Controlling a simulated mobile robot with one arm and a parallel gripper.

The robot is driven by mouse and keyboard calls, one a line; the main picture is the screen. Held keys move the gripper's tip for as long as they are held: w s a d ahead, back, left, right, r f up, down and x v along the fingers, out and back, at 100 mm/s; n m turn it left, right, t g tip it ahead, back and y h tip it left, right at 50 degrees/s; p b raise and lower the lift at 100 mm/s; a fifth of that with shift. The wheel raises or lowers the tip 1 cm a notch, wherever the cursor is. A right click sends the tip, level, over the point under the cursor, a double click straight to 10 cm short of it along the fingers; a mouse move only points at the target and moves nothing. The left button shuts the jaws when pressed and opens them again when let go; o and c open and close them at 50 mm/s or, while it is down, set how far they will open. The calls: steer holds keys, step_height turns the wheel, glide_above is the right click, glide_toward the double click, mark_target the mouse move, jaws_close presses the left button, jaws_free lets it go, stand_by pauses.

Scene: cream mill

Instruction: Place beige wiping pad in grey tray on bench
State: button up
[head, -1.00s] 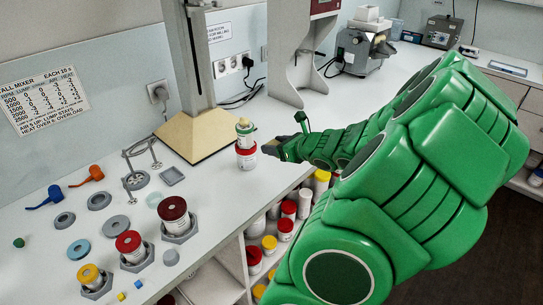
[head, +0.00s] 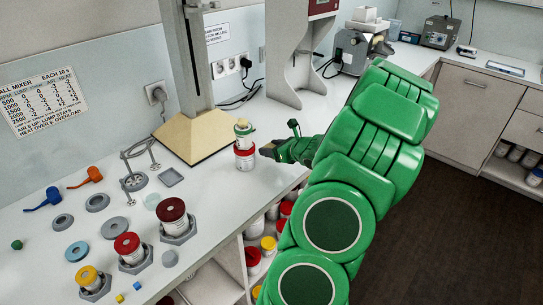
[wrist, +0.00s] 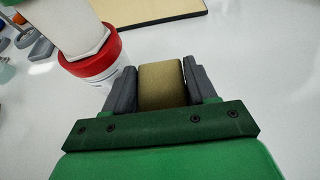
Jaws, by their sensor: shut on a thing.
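My gripper (wrist: 161,92) is shut on the beige wiping pad (wrist: 160,76), which sits between the two dark fingers in the wrist view. In the head view my gripper (head: 267,150) is at the bench's front edge, just right of a red-lidded white jar; I cannot make out the pad there. The grey tray (head: 171,177) looks like the small square dish on the bench, left of the jar and in front of the beige stand base. My gripper is well to the right of it.
The red-lidded jar (head: 245,160) has a smaller container (head: 243,132) on top and stands close to my gripper; it also shows in the wrist view (wrist: 95,58). A wire stand (head: 138,170) is left of the tray. Several lidded jars and rings fill the left bench.

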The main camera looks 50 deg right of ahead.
mark_target(271, 161)
steer(key=shift+w+d+f, duration=0.1)
steer(key=shift+w+f, duration=0.05)
steer(key=shift+f, duration=1.7)
steer(key=o, duration=0.7)
steer(key=shift+f, duration=0.1)
steer(key=shift+o, duration=0.2)
